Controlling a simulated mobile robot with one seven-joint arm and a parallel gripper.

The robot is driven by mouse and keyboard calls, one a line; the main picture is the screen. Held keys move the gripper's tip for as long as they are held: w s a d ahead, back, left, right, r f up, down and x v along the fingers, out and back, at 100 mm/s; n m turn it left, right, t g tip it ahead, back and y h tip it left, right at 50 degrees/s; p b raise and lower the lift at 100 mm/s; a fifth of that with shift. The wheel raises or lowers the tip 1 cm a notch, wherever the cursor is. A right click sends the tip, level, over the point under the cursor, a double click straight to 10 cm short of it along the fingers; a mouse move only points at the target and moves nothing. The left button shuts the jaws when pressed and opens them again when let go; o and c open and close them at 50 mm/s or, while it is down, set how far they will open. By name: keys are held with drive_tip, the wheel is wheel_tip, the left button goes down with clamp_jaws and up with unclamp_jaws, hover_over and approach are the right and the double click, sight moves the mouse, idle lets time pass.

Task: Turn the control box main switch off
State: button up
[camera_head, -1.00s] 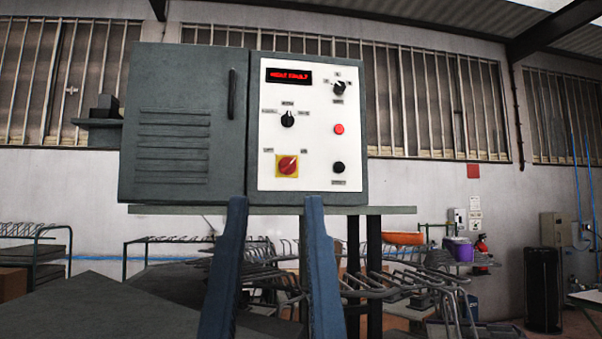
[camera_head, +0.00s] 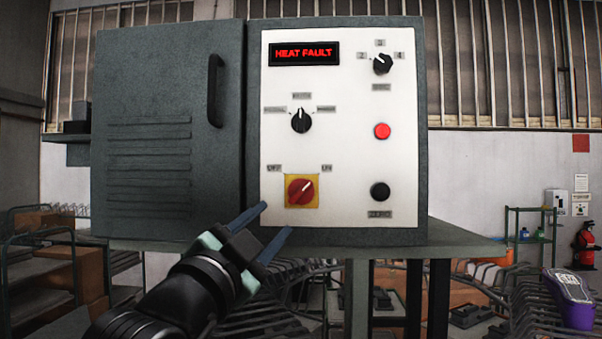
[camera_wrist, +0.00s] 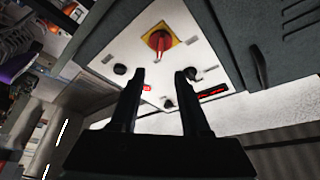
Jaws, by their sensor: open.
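The control box (camera_head: 172,90) is dark grey with a white panel (camera_head: 340,110). Its main switch (camera_head: 300,191) is a red rotary knob on a yellow plate at the panel's lower left. The plate has an OFF label at its upper left and an ON label at its upper right. The knob's handle tilts toward ON. My gripper (camera_head: 276,219) is open and empty, below and left of the switch, its fingers slanting up right. In the wrist view, the switch (camera_wrist: 160,41) lies beyond the fingertips (camera_wrist: 160,75), which appear apart from it.
The panel also has a mode selector (camera_head: 300,120), another dial (camera_head: 382,63), a red button (camera_head: 382,131), a black button (camera_head: 380,191) and a display (camera_head: 305,53) reading HEAT FAULT. The box stands on a table (camera_head: 455,240). A door handle (camera_head: 215,90) sticks out left of the panel.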

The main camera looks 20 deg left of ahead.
sight(299, 194)
drive_tip(key=p+x, duration=0.7)
drive_tip(key=x, duration=0.4)
drive_tip(key=shift+w+a+r, duration=0.1)
drive_tip(key=shift+w+a, duration=0.1)
drive_tip(key=shift+w+p, duration=0.65)
drive_tip(key=shift+w, duration=0.2)
clamp_jaws()
